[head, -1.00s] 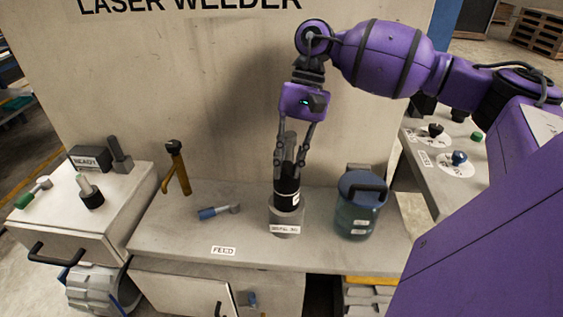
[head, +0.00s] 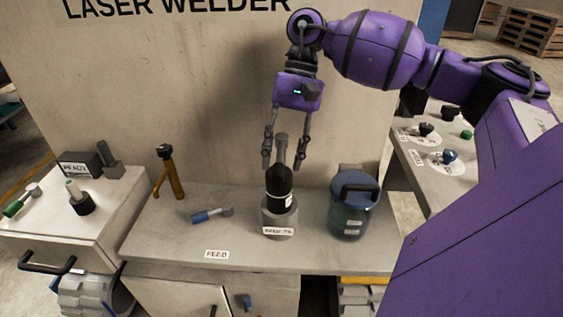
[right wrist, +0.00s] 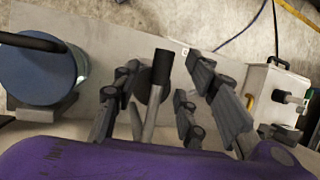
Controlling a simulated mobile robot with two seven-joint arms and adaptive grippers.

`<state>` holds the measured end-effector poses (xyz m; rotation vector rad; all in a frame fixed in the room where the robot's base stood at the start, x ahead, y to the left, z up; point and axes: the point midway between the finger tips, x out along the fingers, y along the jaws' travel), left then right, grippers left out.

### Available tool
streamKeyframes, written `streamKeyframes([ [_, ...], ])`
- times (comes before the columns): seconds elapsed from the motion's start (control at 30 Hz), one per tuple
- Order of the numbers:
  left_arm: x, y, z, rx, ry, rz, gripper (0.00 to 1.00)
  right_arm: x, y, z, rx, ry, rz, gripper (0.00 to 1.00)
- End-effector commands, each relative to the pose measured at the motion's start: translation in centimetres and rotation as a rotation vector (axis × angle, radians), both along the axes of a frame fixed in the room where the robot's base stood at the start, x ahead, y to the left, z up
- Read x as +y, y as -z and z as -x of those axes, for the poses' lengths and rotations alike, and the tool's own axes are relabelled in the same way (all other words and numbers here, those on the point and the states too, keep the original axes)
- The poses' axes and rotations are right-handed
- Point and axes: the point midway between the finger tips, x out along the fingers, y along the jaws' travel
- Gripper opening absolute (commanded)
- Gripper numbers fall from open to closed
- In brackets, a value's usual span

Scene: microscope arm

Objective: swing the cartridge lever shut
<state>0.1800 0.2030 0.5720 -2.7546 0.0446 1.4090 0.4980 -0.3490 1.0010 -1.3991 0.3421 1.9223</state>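A black cartridge-like cylinder (head: 279,187) with a pale band stands in a grey labelled socket (head: 279,219) on the feed shelf. A grey stem (head: 282,150) rises from it. My right gripper (head: 285,166) is open, with its fingers apart on either side of the stem. The right wrist view shows the grey stem (right wrist: 150,124) between the spread fingers (right wrist: 155,100), with gaps on both sides. A short lever with a blue grip (head: 207,216) lies low on the shelf, left of the socket. Which part is the cartridge lever, I cannot tell for certain. My left gripper is out of view.
A blue-lidded jar (head: 353,208) stands close to the right of the socket. A yellow-brown upright handle (head: 170,175) stands at the shelf's back left. The welder's wall (head: 210,90) rises behind. A white cabinet (head: 40,225) with a green-gripped lever is at left.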

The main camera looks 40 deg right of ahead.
Motion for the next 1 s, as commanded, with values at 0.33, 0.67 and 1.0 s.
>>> streamKeyframes([
  [0.33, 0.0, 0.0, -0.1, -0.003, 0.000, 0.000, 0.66, -2.9, -6.7, -1.2, -0.004, 0.002, -0.001, 0.39],
  [0.67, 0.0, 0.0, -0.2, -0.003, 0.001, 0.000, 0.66, -3.9, -8.9, -1.4, 0.001, 0.000, -0.001, 0.39],
  [1.0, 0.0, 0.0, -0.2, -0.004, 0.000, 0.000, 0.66, -3.9, -8.9, -1.4, 0.001, -0.001, 0.000, 0.39],
])
